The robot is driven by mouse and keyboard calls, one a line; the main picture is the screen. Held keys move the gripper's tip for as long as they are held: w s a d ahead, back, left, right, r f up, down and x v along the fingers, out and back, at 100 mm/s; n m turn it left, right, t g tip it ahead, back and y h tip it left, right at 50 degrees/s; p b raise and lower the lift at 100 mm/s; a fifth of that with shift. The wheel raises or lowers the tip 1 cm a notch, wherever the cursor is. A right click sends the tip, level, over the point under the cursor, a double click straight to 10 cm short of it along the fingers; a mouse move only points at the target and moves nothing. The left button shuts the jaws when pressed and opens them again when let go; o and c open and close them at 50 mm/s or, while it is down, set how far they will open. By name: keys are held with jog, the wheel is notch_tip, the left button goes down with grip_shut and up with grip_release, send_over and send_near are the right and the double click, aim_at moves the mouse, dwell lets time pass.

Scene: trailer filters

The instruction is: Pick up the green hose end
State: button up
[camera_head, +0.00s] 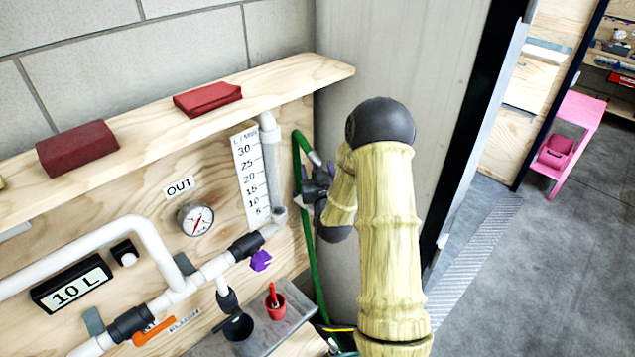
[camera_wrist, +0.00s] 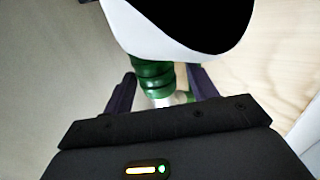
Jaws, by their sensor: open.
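The green hose (camera_head: 308,250) hangs down in front of the grey panel, just right of the wooden board, and its upper part bends over toward my gripper. In the head view my gripper (camera_head: 318,176) is at the hose's upper end, partly hidden by my arm. In the wrist view the ribbed green hose end (camera_wrist: 154,76) lies between the two dark fingers of my gripper (camera_wrist: 161,92), with a pale metallic piece below it. The fingers stand apart on either side of it. I cannot tell whether either finger touches it.
A wooden board carries white pipes (camera_head: 150,240), a gauge (camera_head: 195,218) and a flow scale (camera_head: 250,175) left of my gripper. A shelf (camera_head: 290,80) with red cloths juts out above. Open floor lies at right.

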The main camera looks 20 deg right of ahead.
jog(key=shift+s+a, duration=0.1)
jog(key=shift+s, duration=0.15)
jog(key=shift+w, duration=0.1)
jog(key=c, duration=0.5)
grip_shut()
jog(key=shift+r, duration=0.1)
jog(key=shift+r+b, duration=1.6)
jog(key=shift+r, duration=3.35)
